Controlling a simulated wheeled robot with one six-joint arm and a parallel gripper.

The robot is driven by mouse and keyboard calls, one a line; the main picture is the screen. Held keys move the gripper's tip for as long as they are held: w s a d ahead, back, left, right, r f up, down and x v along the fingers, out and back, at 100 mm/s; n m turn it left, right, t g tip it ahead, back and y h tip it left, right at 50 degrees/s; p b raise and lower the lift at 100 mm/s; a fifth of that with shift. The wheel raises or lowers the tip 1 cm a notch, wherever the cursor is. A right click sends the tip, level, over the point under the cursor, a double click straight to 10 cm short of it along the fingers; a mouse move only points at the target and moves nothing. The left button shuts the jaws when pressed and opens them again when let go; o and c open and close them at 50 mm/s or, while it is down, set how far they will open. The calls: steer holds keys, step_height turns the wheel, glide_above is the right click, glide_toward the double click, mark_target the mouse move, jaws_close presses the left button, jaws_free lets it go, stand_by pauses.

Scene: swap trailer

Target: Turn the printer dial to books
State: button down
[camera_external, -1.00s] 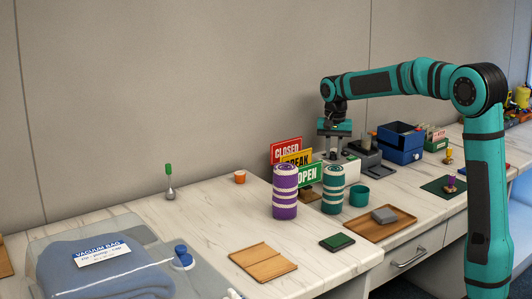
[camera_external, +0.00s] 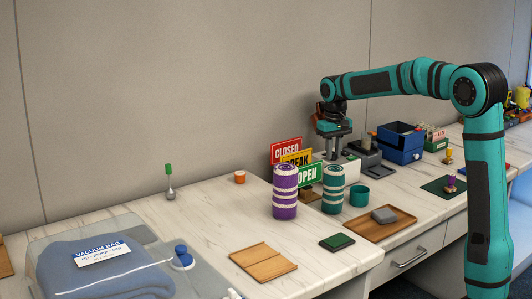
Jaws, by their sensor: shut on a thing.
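My gripper (camera_external: 334,154) points straight down at the back of the counter, behind the open sign. Its two fingers are close together, shut on what appears to be the printer dial. The dial itself is too small and too hidden to see, so its setting cannot be read. The printer appears to be the low pale device (camera_external: 352,171) under my gripper, partly covered by the sign and the teal striped roll.
The closed, break and open signs (camera_external: 308,175) stand just left of my gripper. A purple roll (camera_external: 285,192) and a teal roll (camera_external: 333,190) stand in front. Blue bins (camera_external: 400,142) are at right. A wooden tray (camera_external: 397,228) lies nearer the front.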

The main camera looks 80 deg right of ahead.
steer(key=shift+n, duration=1.2)
steer(key=c, duration=1.3)
jaws_free()
steer(key=shift+o, duration=0.2)
step_height(320, 180, up, 17)
steer(key=shift+r, duration=0.2)
